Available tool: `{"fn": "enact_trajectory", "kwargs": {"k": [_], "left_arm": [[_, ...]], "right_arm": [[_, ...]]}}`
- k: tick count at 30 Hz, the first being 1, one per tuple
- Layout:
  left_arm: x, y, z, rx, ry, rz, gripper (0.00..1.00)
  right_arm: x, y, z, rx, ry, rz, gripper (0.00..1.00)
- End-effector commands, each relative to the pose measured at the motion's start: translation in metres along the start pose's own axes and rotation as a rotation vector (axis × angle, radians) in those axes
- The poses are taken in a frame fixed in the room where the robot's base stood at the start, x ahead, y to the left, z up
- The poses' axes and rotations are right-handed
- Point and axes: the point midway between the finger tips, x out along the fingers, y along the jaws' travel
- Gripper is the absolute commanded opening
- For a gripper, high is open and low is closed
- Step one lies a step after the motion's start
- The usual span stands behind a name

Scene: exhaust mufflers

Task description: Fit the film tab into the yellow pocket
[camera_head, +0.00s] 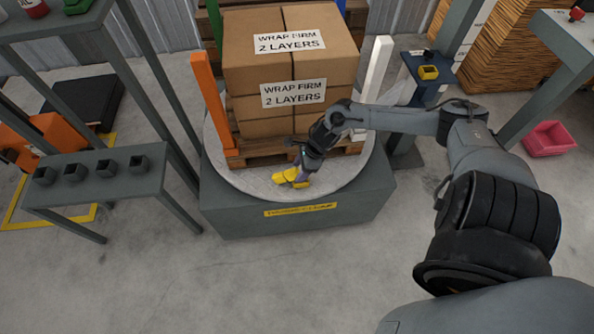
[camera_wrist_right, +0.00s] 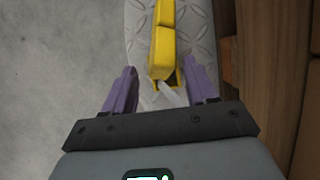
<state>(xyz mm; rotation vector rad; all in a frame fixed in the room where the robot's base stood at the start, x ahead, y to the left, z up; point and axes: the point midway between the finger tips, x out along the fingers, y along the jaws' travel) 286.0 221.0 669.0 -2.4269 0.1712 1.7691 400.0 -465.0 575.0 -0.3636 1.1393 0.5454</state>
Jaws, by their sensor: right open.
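The yellow pocket (camera_head: 290,177) sits on the front rim of the round turntable plate (camera_head: 230,172). In the right wrist view the yellow pocket (camera_wrist_right: 162,42) lies ahead, its near end between my fingers. A pale, translucent piece that looks like the film tab (camera_wrist_right: 172,96) is at the pocket's near opening. I cannot tell how far it is inside. My right gripper (camera_head: 299,169) is at the pocket from above. In the wrist view its purple fingers (camera_wrist_right: 160,68) are apart, with gaps to the pocket and film. My left gripper is not in view.
Stacked cartons (camera_head: 290,55) stand on a wooden pallet (camera_head: 262,147) behind the pocket, close to the gripper's right side. An orange post (camera_head: 213,105) and a white post (camera_head: 376,68) flank them. A grey rack (camera_head: 100,180) stands left. The front floor is clear.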

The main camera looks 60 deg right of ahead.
Motion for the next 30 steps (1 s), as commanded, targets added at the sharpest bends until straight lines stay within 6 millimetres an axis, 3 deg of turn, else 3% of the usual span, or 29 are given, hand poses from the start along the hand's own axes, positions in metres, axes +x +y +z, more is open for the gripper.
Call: {"fn": "enact_trajectory", "kwargs": {"k": [1,6,12,19,30], "left_arm": [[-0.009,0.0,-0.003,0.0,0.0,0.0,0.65],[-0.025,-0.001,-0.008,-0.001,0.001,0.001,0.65],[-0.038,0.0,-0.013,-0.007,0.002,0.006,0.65],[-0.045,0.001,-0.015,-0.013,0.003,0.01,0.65],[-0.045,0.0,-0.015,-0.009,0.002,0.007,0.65]], "right_arm": [[-0.016,-0.001,0.0,-0.002,0.005,-0.003,0.57],[-0.049,-0.001,0.0,-0.002,0.005,-0.002,0.57],[-0.074,0.0,0.0,0.001,0.004,-0.001,0.57],[-0.086,0.0,0.001,0.0,0.0,0.0,0.57],[-0.086,0.0,0.001,0.001,-0.002,-0.001,0.57]]}}
